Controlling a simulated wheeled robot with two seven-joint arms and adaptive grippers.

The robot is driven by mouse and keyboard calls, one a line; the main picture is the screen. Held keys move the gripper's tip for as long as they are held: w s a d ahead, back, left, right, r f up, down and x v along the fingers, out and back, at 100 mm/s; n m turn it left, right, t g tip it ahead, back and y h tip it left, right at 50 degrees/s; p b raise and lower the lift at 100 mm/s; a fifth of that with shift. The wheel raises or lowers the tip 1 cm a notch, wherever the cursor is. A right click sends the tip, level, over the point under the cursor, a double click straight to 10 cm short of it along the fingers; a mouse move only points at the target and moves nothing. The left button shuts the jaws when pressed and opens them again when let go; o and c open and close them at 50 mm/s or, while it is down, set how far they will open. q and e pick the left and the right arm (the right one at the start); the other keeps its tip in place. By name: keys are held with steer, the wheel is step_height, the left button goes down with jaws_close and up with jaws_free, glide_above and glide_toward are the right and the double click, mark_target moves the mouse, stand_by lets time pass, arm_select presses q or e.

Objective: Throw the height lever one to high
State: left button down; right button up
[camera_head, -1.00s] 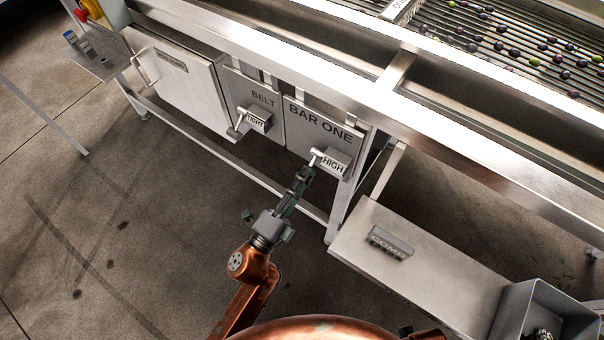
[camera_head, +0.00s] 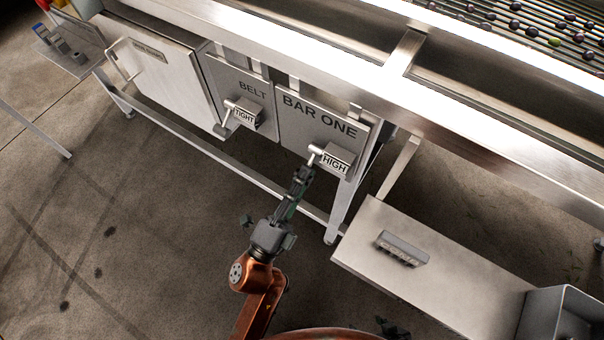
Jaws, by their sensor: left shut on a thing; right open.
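The BAR ONE panel (camera_head: 300,125) is on the front of the machine. Its lever (camera_head: 315,151) is a short light metal bar beside a block labelled HIGH (camera_head: 336,163). My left gripper (camera_head: 304,172) is shut on the lever's lower end, which its fingers hide. The lever points down toward the gripper, to the left of the HIGH block. A small dark part of my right gripper (camera_head: 392,329) shows at the bottom edge; it is open and apart from the lever, and most of it is cut off.
The BELT panel (camera_head: 236,95) to the left has a similar lever (camera_head: 227,119) by a TIGHT block (camera_head: 245,117). A grey shelf (camera_head: 365,245) with a small labelled block (camera_head: 403,248) and a grey bin (camera_head: 555,315) stand at the lower right.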

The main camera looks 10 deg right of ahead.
arm_select(q)
steer(key=shift+w+f, duration=0.1)
steer(key=shift+f, duration=0.15)
steer(key=c, duration=1.8)
jaws_free()
steer(key=shift+d, duration=0.15)
steer(key=shift+c, duration=0.2)
steer(key=shift+o, duration=0.4)
steer(key=shift+r, duration=0.1)
steer(key=shift+a, duration=0.25)
steer(key=v, duration=1.1)
steer(key=shift+s+a+f, duration=0.15)
steer(key=shift+s+f, duration=0.1)
steer(key=shift+s, duration=0.05)
